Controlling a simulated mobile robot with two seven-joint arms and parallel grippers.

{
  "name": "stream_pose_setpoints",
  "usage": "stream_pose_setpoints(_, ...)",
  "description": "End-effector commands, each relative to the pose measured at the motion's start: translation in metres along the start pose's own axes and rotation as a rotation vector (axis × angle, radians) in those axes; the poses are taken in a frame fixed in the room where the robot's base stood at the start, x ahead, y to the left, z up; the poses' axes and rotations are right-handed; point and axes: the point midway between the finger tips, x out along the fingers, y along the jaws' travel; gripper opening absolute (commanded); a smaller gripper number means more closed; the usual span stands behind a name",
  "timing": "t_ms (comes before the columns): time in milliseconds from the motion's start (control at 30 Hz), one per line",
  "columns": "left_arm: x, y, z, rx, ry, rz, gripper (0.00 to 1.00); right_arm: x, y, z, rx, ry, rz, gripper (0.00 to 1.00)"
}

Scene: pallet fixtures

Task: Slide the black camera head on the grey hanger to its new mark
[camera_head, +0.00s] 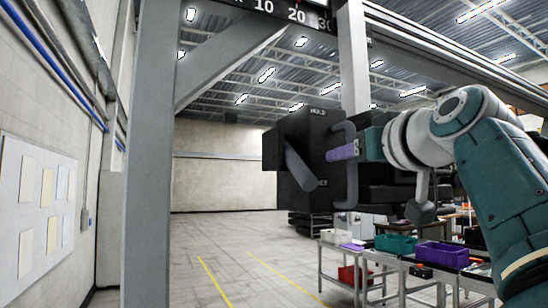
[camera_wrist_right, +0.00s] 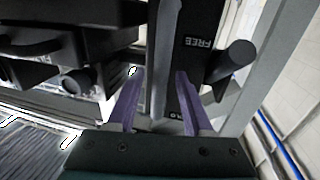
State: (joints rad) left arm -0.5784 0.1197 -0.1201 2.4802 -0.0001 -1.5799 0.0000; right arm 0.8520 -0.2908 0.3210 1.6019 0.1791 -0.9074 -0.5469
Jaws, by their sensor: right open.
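The black camera head (camera_head: 300,135) hangs below the upright grey hanger post (camera_head: 353,60). A dark lever (camera_head: 301,170) on its face slants down, its end near the word FREE; HOLD is printed at the top. My right gripper (camera_head: 343,152) is open, its purple fingers at the grey bar handle (camera_head: 351,185) on the head's right side. In the right wrist view the handle (camera_wrist_right: 166,50) runs between the fingertips (camera_wrist_right: 160,75) of my right gripper; I cannot tell whether they touch it. The lever's end (camera_wrist_right: 235,58) lies beside FREE there. My left gripper is out of view.
A dark scale (camera_head: 285,12) with 10, 20 and 30 crosses the top, partly cut off; no target mark is visible. A grey upright (camera_head: 150,160) with a brace stands left. Tables with a green bin (camera_head: 395,243) and purple bin (camera_head: 442,255) stand lower right.

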Motion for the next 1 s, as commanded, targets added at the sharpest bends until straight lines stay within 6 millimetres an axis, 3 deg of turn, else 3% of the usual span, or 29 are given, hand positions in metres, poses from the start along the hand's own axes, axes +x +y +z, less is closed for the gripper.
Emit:
stream_pose_setpoints(100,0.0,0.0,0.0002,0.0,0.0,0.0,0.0,-0.0002,0.0002,0.0001,0.0,0.0,0.0,0.51)
stream_pose_setpoints(567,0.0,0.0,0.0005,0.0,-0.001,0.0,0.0,-0.0004,0.0002,0.0003,0.0,-0.001,0.0,0.0)
stream_pose_setpoints(1000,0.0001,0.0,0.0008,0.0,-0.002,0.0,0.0,-0.0004,0.0001,0.0004,0.001,-0.001,0.0,0.0)
